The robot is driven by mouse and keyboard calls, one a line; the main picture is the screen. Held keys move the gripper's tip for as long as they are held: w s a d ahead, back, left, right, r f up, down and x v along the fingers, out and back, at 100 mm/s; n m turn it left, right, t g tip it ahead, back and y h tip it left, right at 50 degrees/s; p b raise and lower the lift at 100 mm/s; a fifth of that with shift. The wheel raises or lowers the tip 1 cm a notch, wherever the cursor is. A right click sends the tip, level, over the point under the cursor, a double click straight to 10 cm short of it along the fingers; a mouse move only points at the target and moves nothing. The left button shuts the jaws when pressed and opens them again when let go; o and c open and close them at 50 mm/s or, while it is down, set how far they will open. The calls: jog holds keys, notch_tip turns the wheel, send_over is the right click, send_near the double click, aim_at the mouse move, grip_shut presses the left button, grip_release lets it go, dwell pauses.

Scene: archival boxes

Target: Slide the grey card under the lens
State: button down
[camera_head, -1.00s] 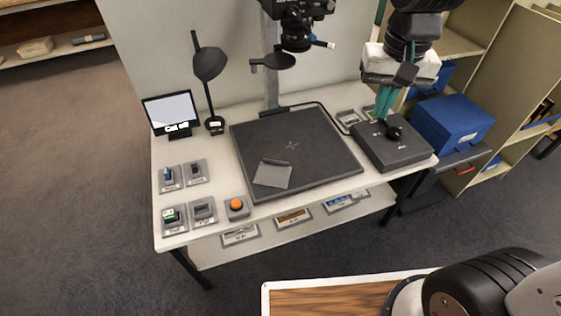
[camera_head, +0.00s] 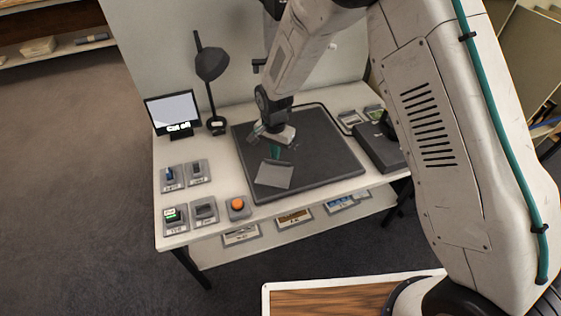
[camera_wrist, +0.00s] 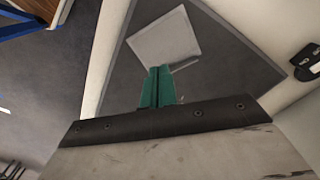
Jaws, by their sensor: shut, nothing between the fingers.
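The grey card (camera_head: 274,174) lies flat on the dark square baseboard (camera_head: 325,158), near its front left part. A thin darker strip shows at the card's back edge. My gripper (camera_head: 275,152) is over the board just behind the card, with its green fingers shut and empty. In the wrist view the card (camera_wrist: 165,40) lies beyond the fingertips (camera_wrist: 158,72). I cannot tell whether the fingertips touch the card or the board. The lens is hidden behind my arm.
A black lamp (camera_head: 211,66) and a small screen (camera_head: 173,112) stand at the back left. Several switches and an orange button (camera_head: 237,204) line the table's left front. A dark grey box (camera_head: 378,148) sits right of the board, partly behind my arm.

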aim_at(276, 176)
notch_tip(276, 176, down, 10)
jog(key=shift+f, duration=0.25)
jog(key=shift+w+d+r, duration=0.1)
jog(key=shift+w+d, duration=0.3)
jog(key=shift+w, duration=0.25)
jog(key=shift+w+d+r, duration=0.1)
jog(key=shift+w+d, duration=0.25)
jog(key=shift+w, duration=0.25)
jog(key=shift+w+d, duration=0.3)
jog(key=shift+w, duration=0.2)
